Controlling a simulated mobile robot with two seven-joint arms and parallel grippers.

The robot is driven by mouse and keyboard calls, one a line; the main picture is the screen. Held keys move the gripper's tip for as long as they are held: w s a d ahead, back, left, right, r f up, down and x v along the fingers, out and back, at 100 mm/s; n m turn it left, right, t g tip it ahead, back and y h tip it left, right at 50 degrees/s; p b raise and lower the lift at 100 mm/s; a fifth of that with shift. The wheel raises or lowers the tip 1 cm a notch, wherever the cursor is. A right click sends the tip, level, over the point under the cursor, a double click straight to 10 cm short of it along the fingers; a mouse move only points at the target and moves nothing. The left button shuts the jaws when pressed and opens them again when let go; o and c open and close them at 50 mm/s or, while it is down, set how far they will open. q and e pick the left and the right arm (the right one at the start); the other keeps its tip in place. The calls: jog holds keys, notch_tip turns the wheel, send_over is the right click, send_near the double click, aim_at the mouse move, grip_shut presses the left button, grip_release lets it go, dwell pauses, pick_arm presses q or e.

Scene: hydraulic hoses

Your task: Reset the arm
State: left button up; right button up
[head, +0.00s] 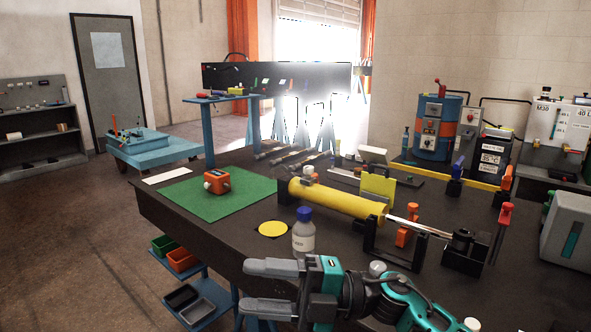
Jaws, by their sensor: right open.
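My right arm (385,298), teal and grey, comes in from the lower right. Its right gripper (252,286) points left at the table's near edge, with two grey fingers spread apart and nothing between them. A clear bottle with a blue cap (303,240) stands upright on the dark table (160,203) just behind the gripper, apart from it as far as I can tell. My left gripper is out of view.
A yellow cylinder (340,198) rests on black stands behind the bottle. An orange block (217,182) sits on a green mat (190,201). A yellow disc (273,228) lies left of the bottle. Small bins (182,259) are below the table's left side.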

jog(key=d+f+m+t+h+p, duration=0.1)
jog(key=d+f+m+t+h, duration=1.15)
jog(key=m+t, duration=0.9)
jog(key=s+d+f+m+g+h, duration=0.2)
jog(key=s+d+f+m+g, duration=0.3)
jog(key=f, duration=0.3)
jog(key=s+d+f+m+g+h, duration=0.3)
jog(key=s+d+f+m+g, duration=0.1)
jog(key=s+f, duration=0.4)
jog(key=shift+d+f+m+g+p, duration=0.35)
jog(key=shift+d+f+m+p, duration=0.1)
jog(key=shift+m, duration=0.3)
